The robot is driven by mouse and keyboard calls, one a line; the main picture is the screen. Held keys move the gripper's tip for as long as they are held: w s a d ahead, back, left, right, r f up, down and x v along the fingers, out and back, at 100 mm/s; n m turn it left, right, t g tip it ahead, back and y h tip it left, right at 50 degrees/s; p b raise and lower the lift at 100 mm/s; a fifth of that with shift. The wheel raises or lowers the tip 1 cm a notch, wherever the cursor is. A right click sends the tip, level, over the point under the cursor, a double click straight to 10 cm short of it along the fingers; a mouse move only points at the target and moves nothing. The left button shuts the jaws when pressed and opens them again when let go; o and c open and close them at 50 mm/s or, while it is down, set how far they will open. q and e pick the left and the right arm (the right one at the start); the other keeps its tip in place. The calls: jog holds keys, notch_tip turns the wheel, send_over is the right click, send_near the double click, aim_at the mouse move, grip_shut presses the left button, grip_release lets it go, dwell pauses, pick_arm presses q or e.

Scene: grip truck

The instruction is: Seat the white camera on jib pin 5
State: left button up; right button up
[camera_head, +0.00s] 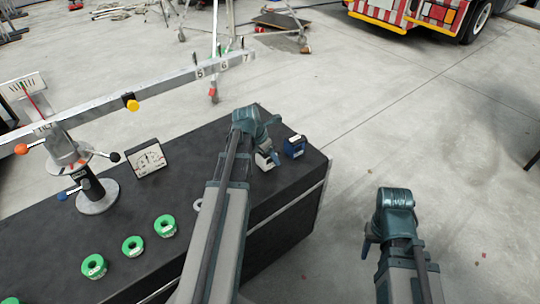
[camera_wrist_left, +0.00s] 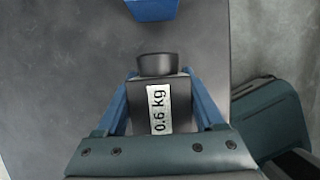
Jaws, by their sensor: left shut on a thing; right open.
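The white camera (camera_head: 264,160) is at the right end of the black case top, with a white body and dark parts. My left gripper (camera_head: 268,148) is shut on it; the arm partly hides it. In the left wrist view the held camera (camera_wrist_left: 155,95) shows grey between the blue fingers, with a dark round lens and a "0.6 kg" label. I cannot tell whether it touches the case. The jib beam (camera_head: 160,88) runs across the upper left, with upright pins and labels 5, 6 and 7; pin 5 (camera_head: 195,58) is bare. My right gripper (camera_head: 370,242) is open and empty over the floor.
A blue camera (camera_head: 294,147) stands just right of the white one and shows in the left wrist view (camera_wrist_left: 152,9). Several green rolls (camera_head: 133,246), a gauge card (camera_head: 147,160) and the jib stand (camera_head: 97,196) occupy the black case (camera_head: 205,150). A yellow knob (camera_head: 131,103) is on the beam.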

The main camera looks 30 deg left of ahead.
pick_arm(q)
jog(key=shift+r, duration=0.25)
jog(key=shift+r+p, duration=2.5)
jog(key=shift+p, duration=0.15)
jog(key=shift+r+p, duration=3.75)
jog(key=shift+p, duration=0.05)
jog(key=shift+w+d, duration=0.1)
jog(key=shift+w, duration=0.05)
